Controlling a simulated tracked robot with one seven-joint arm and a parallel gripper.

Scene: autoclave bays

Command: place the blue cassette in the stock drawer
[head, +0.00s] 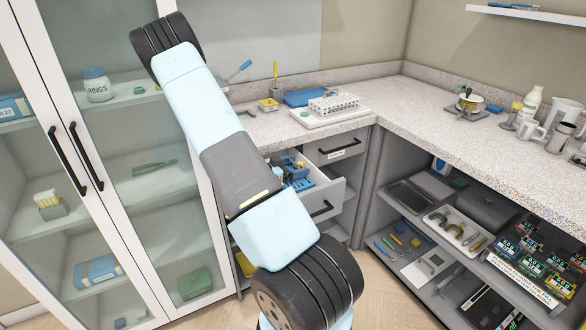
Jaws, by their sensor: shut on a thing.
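An open drawer (331,196) with a white front and dark handle stands out below the counter, in the middle of the head view. Blue pieces (297,182) lie inside it. They are small and partly hidden behind my arm, so I cannot tell whether one is the blue cassette. I cannot read a label that marks this as the stock drawer. My arm rises from the bottom centre to the upper left and covers the drawer's left part. My gripper is not visible, nor is anything it holds.
The counter (420,105) holds a white tube rack (334,104) and a blue tray (303,97). A glass-door cabinet (140,190) stands left. Crowded shelves (455,245) are at right. Some floor (375,290) is clear.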

